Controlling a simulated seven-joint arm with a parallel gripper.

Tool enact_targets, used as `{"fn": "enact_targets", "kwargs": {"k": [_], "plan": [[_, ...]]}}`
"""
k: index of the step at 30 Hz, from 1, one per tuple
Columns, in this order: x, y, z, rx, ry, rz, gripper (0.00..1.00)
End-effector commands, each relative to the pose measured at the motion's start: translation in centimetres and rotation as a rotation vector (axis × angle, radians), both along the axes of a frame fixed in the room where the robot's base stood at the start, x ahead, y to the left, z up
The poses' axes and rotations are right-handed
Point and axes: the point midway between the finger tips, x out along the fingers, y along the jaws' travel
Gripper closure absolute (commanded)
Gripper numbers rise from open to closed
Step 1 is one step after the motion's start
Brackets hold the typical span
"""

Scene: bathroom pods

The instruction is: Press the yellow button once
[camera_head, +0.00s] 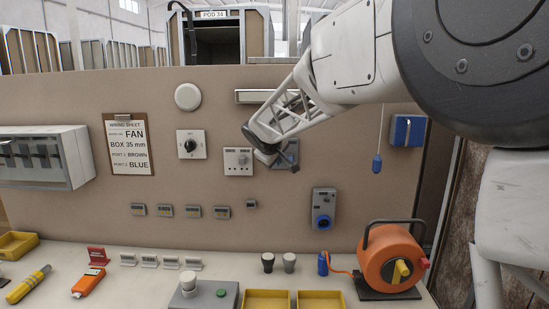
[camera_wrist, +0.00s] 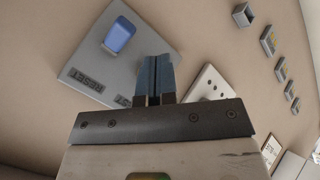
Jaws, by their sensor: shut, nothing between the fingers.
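A grey panel (camera_head: 292,149) on the wall is partly covered by my gripper in the head view. In the wrist view the same grey panel (camera_wrist: 90,62) shows a blue button (camera_wrist: 119,35) and two dark labels, one reading RESET, the other partly covered. No yellow button shows on the visible part of the panel; the area behind my fingers is hidden. My gripper (camera_head: 265,155) is shut and empty. In the wrist view its fingertips (camera_wrist: 155,62) lie over the panel, to the right of and below the blue button. I cannot tell whether they touch it.
A white socket plate (camera_head: 238,161) is just left of the panel. Small grey modules (camera_head: 193,211) line the wall below. A blue pull cord end (camera_head: 377,166) hangs at right.

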Motion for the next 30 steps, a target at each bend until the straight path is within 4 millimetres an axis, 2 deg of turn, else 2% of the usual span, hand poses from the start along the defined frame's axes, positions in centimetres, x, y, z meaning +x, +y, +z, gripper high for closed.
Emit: {"fn": "enact_targets", "kwargs": {"k": [18,30], "plan": [[0.04,0.0,0.0,0.0,0.0,0.0,1.0],[0.84,-0.02,-0.04,-0.001,0.001,-0.001,1.0]]}}
